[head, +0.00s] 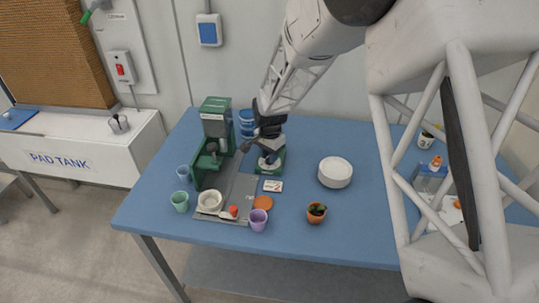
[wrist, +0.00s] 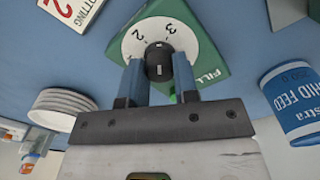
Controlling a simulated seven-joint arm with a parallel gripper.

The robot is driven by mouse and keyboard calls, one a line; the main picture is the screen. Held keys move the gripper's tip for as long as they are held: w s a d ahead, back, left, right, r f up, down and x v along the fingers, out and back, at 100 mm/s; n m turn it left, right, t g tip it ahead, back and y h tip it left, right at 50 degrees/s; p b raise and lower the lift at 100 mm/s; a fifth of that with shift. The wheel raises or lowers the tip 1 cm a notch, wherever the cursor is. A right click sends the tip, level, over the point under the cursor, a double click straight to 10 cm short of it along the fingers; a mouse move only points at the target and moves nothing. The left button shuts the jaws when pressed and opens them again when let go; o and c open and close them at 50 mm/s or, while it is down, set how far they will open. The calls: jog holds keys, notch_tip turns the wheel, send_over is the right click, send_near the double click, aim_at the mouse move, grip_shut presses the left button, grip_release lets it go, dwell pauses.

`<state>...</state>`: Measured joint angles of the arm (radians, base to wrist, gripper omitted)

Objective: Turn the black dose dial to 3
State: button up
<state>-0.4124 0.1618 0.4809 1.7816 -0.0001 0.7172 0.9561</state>
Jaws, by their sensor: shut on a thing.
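The black dose dial (wrist: 158,61) stands out from a round white face (wrist: 188,37) on a green unit (wrist: 211,60) in the wrist view. The figures 2 and 3 show on the far part of the face; small white marks on the dial are too small to read surely. My gripper (wrist: 158,65) has one finger on each side of the dial and is shut on it. In the head view my gripper (head: 266,143) is at the green unit (head: 281,160), and the arm mostly hides the dial there.
A white card (head: 273,186) lies in front, and a stack of white saucers (head: 335,172) stands to the right.

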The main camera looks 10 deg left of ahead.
jog(key=shift+m, duration=1.5)
jog(key=o, duration=0.9)
jog(key=shift+r, duration=0.15)
jog(key=shift+r, duration=3.8)
